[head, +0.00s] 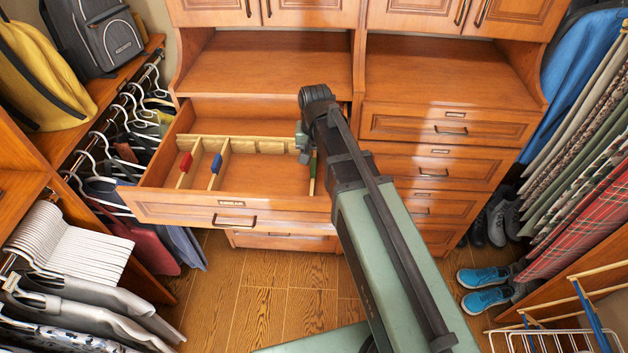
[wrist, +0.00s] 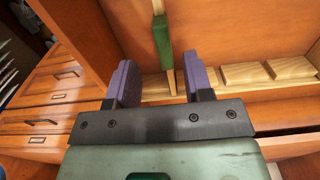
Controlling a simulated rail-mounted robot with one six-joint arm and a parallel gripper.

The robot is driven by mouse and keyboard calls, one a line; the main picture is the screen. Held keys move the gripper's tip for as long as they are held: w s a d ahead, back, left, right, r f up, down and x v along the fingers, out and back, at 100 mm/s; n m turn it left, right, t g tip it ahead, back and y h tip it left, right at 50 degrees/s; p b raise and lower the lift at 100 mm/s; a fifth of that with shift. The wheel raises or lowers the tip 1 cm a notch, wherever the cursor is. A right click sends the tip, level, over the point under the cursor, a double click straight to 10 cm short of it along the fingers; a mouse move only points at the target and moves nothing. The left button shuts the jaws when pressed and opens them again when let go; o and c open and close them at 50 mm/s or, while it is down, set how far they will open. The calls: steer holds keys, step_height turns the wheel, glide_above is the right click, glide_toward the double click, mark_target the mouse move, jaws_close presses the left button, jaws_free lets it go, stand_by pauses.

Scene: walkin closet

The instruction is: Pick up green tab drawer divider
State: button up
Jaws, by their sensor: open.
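The green tab drawer divider (head: 312,178) stands in the open drawer (head: 268,178), at the right end, partly hidden by my arm in the head view. In the wrist view its green tab (wrist: 162,40) shows above and between my two purple fingers, with pale wood at both ends of it. My gripper (wrist: 158,65) is open and empty, and the fingers appear apart from the divider. In the head view my gripper (head: 303,148) is over the right part of the drawer, near the tab; the fingers are mostly hidden.
A red tab divider (head: 186,163) and a blue tab divider (head: 216,165) stand at the drawer's left. A notched pale wood strip (head: 258,145) runs along the drawer's back. The drawer front (head: 235,214) is raised at the near side. Closed drawers (head: 440,160) stand at right.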

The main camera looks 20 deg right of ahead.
mark_target(314, 165)
steer(key=f+b, duration=0.5)
steer(key=shift+w+a+f, duration=0.1)
steer(key=shift+a+f, duration=0.05)
steer(key=shift+a, duration=0.05)
steer(key=shift+r, duration=0.2)
jaws_close()
steer(key=shift+r+p, duration=0.1)
steer(key=shift+p, duration=0.2)
